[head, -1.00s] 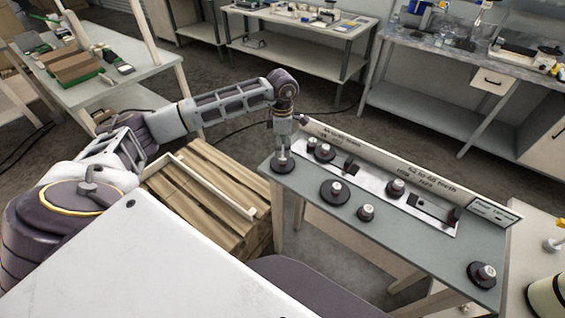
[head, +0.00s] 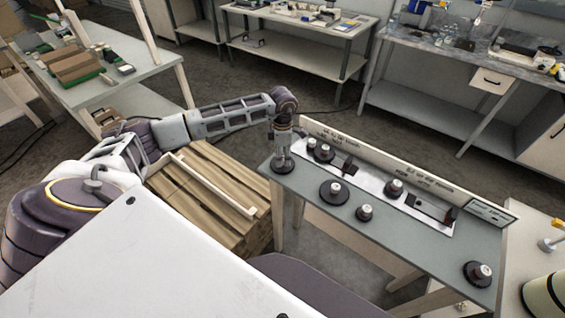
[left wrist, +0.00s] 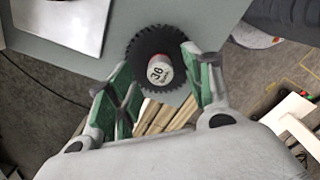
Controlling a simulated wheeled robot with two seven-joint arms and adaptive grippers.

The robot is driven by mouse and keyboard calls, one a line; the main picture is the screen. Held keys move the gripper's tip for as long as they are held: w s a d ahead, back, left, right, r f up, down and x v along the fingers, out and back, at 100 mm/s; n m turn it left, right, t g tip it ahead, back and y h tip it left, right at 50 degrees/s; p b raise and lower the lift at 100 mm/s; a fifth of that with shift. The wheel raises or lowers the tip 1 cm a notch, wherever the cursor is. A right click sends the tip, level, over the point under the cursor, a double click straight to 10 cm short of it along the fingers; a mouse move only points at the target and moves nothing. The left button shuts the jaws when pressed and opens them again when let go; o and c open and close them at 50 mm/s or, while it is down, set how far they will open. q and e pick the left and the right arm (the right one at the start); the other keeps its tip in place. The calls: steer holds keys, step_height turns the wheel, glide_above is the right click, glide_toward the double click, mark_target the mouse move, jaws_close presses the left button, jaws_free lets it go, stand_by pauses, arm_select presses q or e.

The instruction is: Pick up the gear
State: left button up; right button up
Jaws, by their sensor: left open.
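In the left wrist view, a dark toothed gear (left wrist: 150,43) with a pale hub marked 38 (left wrist: 159,71) lies near the edge of a grey-green table. My left gripper (left wrist: 158,90) is open, with its green-padded fingers on either side of the hub; I cannot tell whether they touch it. In the head view, my left gripper (head: 283,158) points down over this gear (head: 275,166) at the table's left end, hiding most of it. Several other dark gears stand on the table, among them a large one (head: 333,192). My right gripper is not in view.
The grey-green table (head: 400,240) carries a metal plate (head: 372,183) with gears on it and a lettered board (head: 375,160) along the back. A wooden pallet (head: 205,200) lies left of the table.

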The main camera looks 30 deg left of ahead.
arm_select(q)
steer(key=shift+f, duration=1.15)
jaws_close()
